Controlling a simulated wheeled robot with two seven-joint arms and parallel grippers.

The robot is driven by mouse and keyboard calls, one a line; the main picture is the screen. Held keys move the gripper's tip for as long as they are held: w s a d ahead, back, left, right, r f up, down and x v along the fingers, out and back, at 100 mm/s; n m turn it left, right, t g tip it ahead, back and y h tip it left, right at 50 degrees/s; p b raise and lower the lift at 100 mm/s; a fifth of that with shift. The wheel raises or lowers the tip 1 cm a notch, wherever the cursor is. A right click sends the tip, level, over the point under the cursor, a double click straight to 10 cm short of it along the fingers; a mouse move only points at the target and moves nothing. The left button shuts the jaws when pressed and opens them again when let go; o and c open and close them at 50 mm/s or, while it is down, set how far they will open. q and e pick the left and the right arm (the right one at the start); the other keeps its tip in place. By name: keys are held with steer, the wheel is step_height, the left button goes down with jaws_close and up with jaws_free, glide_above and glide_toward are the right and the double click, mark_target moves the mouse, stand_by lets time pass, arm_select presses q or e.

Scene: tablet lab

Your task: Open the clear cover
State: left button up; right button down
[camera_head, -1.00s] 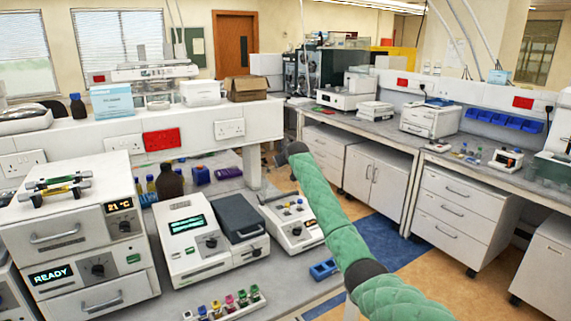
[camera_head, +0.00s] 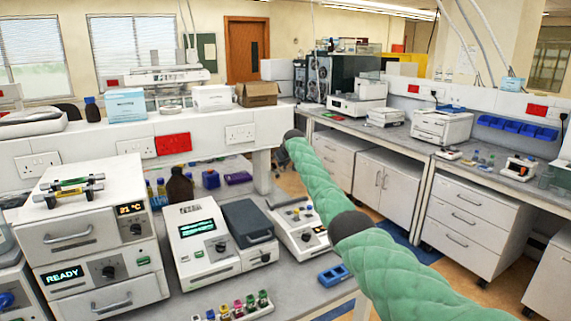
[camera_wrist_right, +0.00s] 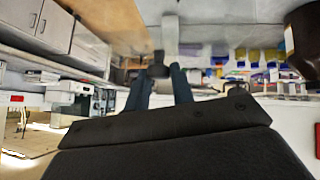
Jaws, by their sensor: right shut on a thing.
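I cannot make out a clear cover with certainty in either view. A low white instrument with coloured caps (camera_head: 304,228) stands on the near bench, behind my green right arm's left side. In the head view the arm reaches up and left to a dark end, and no fingers show there. In the right wrist view my right gripper (camera_wrist_right: 161,74) has two dark blue fingers around a small dark part (camera_wrist_right: 158,66). It is shut on that part, and whether this belongs to the clear cover I cannot tell. My left gripper is in neither view.
A white unit with a dark grey lid (camera_head: 247,222) stands left of the instrument. A drawer unit reading READY (camera_head: 80,245) is farther left. A rack of coloured vials (camera_head: 235,307) and a blue block (camera_head: 333,275) lie in front. A brown bottle (camera_head: 180,187) stands behind.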

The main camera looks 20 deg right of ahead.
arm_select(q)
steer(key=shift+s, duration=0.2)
arm_select(e)
steer(key=shift+w+d+r, duration=0.2)
steer(key=shift+w+r, duration=0.05)
steer(key=shift+r, duration=0.15)
steer(key=c, duration=1.2)
jaws_free()
steer(key=shift+s, duration=0.1)
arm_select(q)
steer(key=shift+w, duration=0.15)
arm_select(e)
steer(key=shift+s+f, duration=0.1)
steer(key=shift+f, duration=0.15)
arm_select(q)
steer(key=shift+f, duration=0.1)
arm_select(e)
steer(key=shift+a, duration=0.1)
steer(key=shift+s+r+b, duration=0.2)
steer(key=shift+r+b, duration=0.05)
steer(key=shift+b, duration=0.1)
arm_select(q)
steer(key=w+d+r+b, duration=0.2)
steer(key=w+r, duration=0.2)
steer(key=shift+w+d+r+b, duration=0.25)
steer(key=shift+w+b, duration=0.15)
arm_select(e)
steer(key=v, duration=0.7)
steer(key=shift+r, duration=0.15)
